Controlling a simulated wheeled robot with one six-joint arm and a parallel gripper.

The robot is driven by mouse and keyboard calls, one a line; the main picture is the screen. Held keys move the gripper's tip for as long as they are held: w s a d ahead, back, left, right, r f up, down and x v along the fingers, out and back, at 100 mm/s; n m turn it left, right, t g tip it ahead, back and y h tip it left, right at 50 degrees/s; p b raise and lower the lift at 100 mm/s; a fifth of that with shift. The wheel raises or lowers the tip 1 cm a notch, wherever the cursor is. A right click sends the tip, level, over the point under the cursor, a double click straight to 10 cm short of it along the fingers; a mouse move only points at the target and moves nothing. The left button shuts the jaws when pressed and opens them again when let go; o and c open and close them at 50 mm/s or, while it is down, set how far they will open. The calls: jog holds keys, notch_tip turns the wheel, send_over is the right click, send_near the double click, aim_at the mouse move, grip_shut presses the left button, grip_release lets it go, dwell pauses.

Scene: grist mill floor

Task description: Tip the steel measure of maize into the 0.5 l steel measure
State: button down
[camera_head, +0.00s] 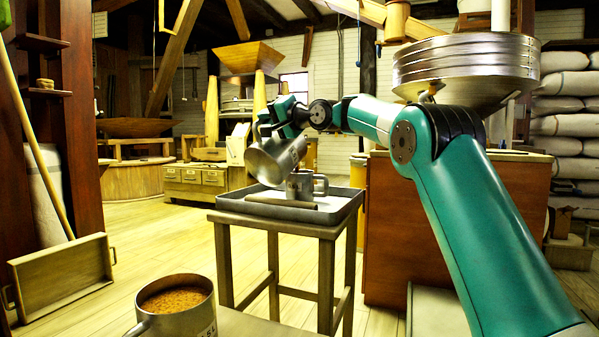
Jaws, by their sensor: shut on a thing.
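My gripper (264,130) is shut on a steel measure (277,161) and holds it in the air above the tray. I cannot tell whether the two touch.
A steel measure (180,308) full of orange-brown grain stands at the near left. A dark bar-like object (281,202) lies in the tray, which rests on a wooden stand (290,232). A wooden cabinet (440,235) stands right of it.

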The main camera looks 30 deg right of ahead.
jog(key=shift+w+d+r+m+p, duration=0.1)
jog(key=shift+d+r+m+p, duration=0.25)
jog(key=shift+r+p, duration=0.25)
jog(key=shift+w+d+m+p, duration=0.2)
jog(key=shift+d+m+p, duration=0.1)
jog(key=shift+d+m, duration=0.15)
jog(key=shift+w+d+m+p, duration=0.2)
jog(key=shift+d+m+p, duration=0.05)
jog(key=shift+d+m, duration=0.2)
dwell(1.5)
jog(key=shift+w+d+r+p, duration=0.2)
jog(key=shift+d+p, duration=0.15)
jog(key=shift+p, duration=0.25)
dwell(0.5)
